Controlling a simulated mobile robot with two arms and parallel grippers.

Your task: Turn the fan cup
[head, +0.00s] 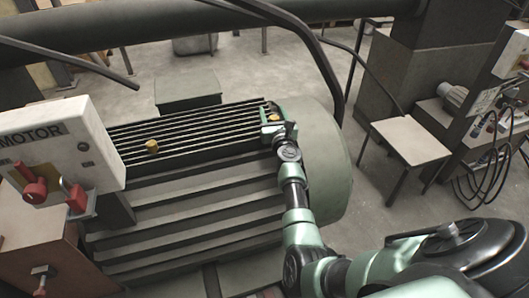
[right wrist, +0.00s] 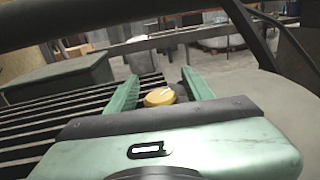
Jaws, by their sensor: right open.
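A small yellow cup (right wrist: 160,97) shows in the right wrist view, between the two green fingers of my right gripper (right wrist: 160,85). There is a gap between each finger and the cup, and the gripper is open. In the head view the right gripper (head: 271,114) is over the ribbed motor top, beside the rounded fan cover (head: 326,165); it partly hides the yellow cup there (head: 274,117). A second yellow cup (head: 151,146) stands farther left on the motor. My left gripper is in neither view.
A white MOTOR switch box (head: 65,150) with red handles stands at the left. A dark cable (head: 322,60) arches close behind the right gripper. A grey box (head: 188,90) is behind the motor. A small table (head: 411,139) and a panel with cables are at the right.

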